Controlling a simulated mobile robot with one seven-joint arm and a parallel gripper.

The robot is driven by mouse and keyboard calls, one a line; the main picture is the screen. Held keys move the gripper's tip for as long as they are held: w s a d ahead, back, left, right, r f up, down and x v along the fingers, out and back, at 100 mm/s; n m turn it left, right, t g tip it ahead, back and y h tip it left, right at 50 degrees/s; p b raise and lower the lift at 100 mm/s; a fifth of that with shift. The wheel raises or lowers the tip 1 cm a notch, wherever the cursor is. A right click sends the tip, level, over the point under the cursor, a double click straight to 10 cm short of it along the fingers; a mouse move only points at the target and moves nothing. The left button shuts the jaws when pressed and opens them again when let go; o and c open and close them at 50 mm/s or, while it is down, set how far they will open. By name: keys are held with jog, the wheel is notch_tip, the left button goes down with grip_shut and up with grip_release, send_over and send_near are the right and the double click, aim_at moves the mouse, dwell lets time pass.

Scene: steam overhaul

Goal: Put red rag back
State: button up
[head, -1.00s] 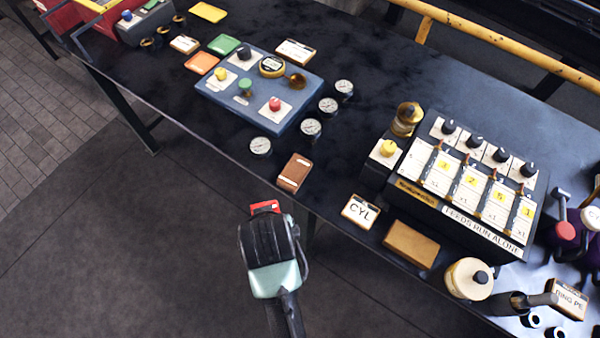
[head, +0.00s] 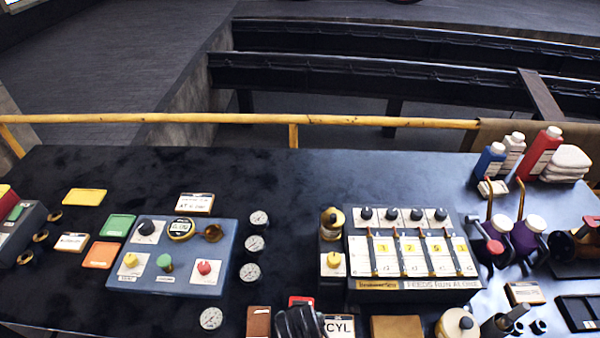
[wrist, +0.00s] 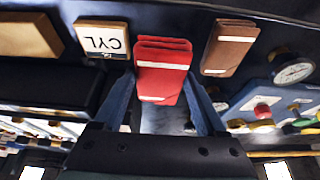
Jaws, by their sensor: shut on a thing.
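The red rag (head: 300,300) is a folded red piece with a pale stripe. In the head view only a small part of it shows at the table's front edge. In the wrist view the red rag (wrist: 163,72) sits between the two fingers. My gripper (wrist: 160,90) is shut on it. In the head view my gripper (head: 300,318) is at the bottom edge, between a brown folded piece (head: 258,322) and a card marked CYL (head: 340,326). I cannot tell whether the rag touches the table.
A tan block (head: 397,327) lies right of the card. Behind are a blue panel (head: 195,230) with knobs, several round gauges (head: 253,243) and a lever box (head: 410,255). Bottles (head: 540,152) and folded white cloths (head: 566,163) stand back right. The back-middle of the table is clear.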

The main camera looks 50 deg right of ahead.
jog(key=shift+w+f, duration=0.1)
jog(key=shift+f, duration=2.95)
jog(key=shift+f, duration=0.15)
jog(key=o, duration=1.1)
jog(key=shift+r, duration=0.25)
jog(key=v, duration=1.2)
